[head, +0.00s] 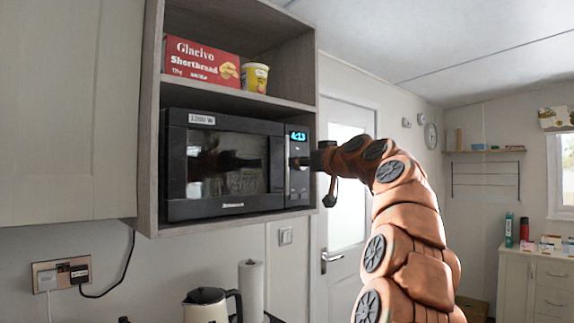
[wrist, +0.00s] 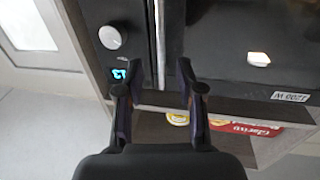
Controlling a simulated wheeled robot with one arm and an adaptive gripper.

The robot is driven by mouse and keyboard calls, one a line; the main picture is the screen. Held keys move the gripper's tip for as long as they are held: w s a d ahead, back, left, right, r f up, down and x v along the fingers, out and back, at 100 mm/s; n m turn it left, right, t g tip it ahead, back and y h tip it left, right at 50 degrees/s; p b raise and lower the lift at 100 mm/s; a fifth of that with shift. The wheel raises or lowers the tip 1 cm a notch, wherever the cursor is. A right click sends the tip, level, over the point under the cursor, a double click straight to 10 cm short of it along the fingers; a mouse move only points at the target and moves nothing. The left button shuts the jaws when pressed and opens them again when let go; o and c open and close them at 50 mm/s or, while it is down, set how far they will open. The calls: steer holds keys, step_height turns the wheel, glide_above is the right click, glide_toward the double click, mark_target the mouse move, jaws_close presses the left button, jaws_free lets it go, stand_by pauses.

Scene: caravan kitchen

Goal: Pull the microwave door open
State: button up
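The black microwave (head: 185,215) sits in the lower open compartment of a wall cabinet in the head view. Its door (head: 178,160) with a dark window looks closed. In the wrist view, which is turned over, the pale upright door handle (wrist: 158,35) runs between the door (wrist: 235,35) and the control panel (wrist: 93,15). My gripper (wrist: 154,82) is open, with one finger to each side of the handle in the picture. Whether they touch it I cannot tell. In the head view my gripper (head: 303,161) is at the control panel side, its fingertips hard to make out.
A red shortbread box (head: 200,62) and a yellow-labelled tub (head: 255,77) stand on the shelf above the microwave. A kettle (head: 207,305) and paper roll (head: 250,290) stand below. A white house door (head: 350,230) is to the right. The space before the microwave door looks clear.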

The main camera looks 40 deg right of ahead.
mark_target(287, 163)
steer(key=shift+p+x, duration=1.4)
steer(key=shift+x, duration=2.4)
steer(key=shift+a, duration=0.1)
jaws_close()
